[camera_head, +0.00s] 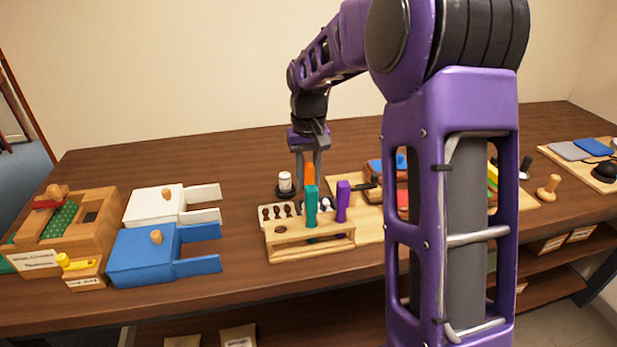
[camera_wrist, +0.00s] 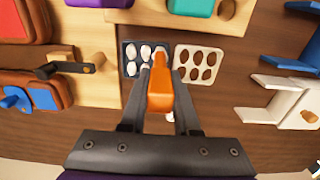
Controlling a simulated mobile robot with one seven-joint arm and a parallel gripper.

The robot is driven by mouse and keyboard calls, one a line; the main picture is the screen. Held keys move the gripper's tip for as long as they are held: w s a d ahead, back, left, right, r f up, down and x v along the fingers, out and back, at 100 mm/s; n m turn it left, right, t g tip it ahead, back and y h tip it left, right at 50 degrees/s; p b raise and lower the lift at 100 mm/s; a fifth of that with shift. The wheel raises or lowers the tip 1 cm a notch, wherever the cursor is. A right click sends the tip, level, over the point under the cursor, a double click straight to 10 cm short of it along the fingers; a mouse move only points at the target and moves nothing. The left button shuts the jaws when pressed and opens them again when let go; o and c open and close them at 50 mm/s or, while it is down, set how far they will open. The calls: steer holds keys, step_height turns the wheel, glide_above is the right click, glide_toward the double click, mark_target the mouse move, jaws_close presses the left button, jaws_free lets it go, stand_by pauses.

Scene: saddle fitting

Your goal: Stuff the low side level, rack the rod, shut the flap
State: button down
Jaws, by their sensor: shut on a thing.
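My gripper (camera_head: 306,172) is shut on an orange-handled rod (camera_head: 308,174), above the table behind the wooden rack. In the wrist view the orange handle (camera_wrist: 160,92) lies between the fingers, and its far end overlaps a dark tray of white tufts (camera_wrist: 131,67); I cannot tell if it touches them. The rack (camera_head: 285,254) holds a teal-handled rod (camera_head: 311,205) and a purple-handled rod (camera_head: 342,200). Brown leather saddle work with blue and red panels (camera_head: 376,168) is partly hidden behind my arm. It also shows at the left of the wrist view (camera_wrist: 52,98). The flap's state is unclear.
A pale tray with dark hollows (camera_wrist: 180,57) sits beside the dark tray. A wooden box (camera_head: 95,238), a white box (camera_head: 150,206) and a blue box (camera_head: 140,262) fill the left. The table's back left is clear.

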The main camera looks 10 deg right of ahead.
steer(key=shift+r+p, duration=2.95)
steer(key=shift+r, duration=0.5)
